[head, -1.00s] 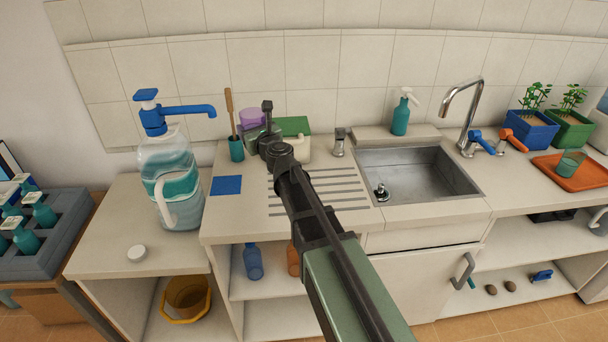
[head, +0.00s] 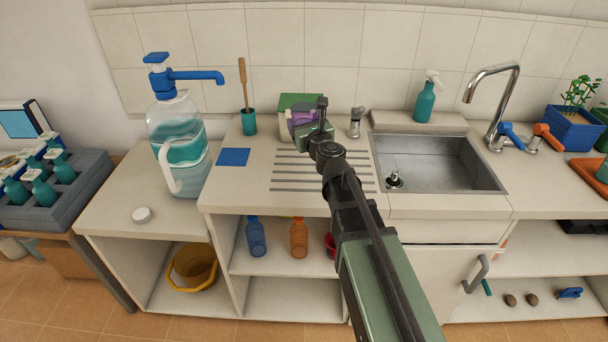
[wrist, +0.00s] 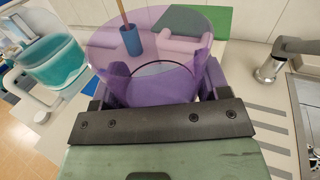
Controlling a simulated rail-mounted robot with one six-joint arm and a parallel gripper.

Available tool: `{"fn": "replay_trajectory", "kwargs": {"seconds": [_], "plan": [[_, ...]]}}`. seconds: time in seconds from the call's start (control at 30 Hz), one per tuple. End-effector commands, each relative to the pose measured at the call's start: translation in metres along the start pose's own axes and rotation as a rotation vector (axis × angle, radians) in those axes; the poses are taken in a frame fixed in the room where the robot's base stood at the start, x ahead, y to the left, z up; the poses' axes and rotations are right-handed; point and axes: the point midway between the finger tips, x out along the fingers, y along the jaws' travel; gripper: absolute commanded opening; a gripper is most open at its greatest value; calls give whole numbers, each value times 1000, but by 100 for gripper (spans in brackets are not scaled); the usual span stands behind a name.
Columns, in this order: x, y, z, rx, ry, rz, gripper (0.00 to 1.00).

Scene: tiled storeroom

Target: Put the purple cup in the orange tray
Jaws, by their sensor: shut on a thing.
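The translucent purple cup (head: 301,121) is in my gripper (head: 317,131), above the drainboard and in front of a green-topped box. In the wrist view the cup (wrist: 150,52) fills the space between the fingers of my gripper (wrist: 152,92), its wide mouth toward the top of the picture. My gripper is shut on it. The arm partly hides the cup in the head view. The orange tray (head: 590,179) is cut off by the right edge of the head view, on the counter beyond the sink, with a teal cup (head: 603,171) on it.
The sink (head: 440,164), its tall faucet (head: 492,95) and a teal soap bottle (head: 425,100) lie between cup and tray. A blue planter (head: 573,130) stands behind the tray. A small tap (head: 356,122) and brush holder (head: 248,122) stand along the back.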

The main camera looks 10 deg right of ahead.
Motion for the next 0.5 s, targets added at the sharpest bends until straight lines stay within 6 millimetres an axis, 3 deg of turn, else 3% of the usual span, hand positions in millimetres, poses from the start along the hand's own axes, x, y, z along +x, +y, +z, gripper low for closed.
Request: {"fn": "replay_trajectory", "kwargs": {"seconds": [0.03,0.17,0.27,0.4,0.5], "plan": [[0,2,-35,0,0,0,37],[0,4,-71,0,0,0,37],[0,4,-80,0,0,0,37],[0,4,-77,0,0,0,37],[0,5,-92,0,0,0,37]]}}
